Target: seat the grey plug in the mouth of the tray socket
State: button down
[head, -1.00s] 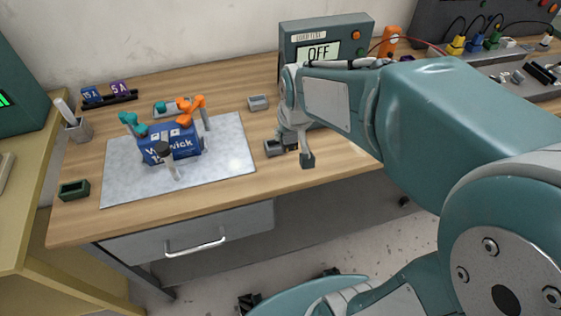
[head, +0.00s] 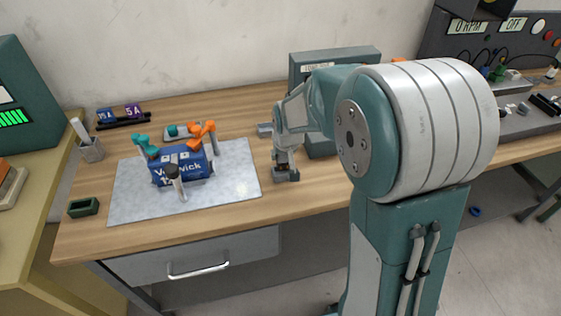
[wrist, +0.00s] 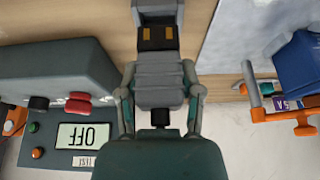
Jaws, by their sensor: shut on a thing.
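My gripper (head: 284,156) points down at the dark grey tray socket (head: 287,176) near the table's front edge, right of the pale mat.
A grey box with an OFF display (wrist: 84,136) stands close beside my gripper. A small grey block (head: 265,129) lies behind. The pale mat (head: 235,185) holds a blue box (head: 183,168) and orange and teal clamps. A green tray (head: 83,207) is far left.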

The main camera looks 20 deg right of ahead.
aim_at(281, 172)
jog(key=shift+w+f, duration=0.85)
jog(key=shift+f, duration=0.15)
jog(key=shift+w+f, duration=0.1)
jog(key=shift+f, duration=1.55)
jog(key=shift+f, duration=0.2)
jog(key=shift+c, duration=1.3)
grip_release()
jog(key=shift+f, duration=0.1)
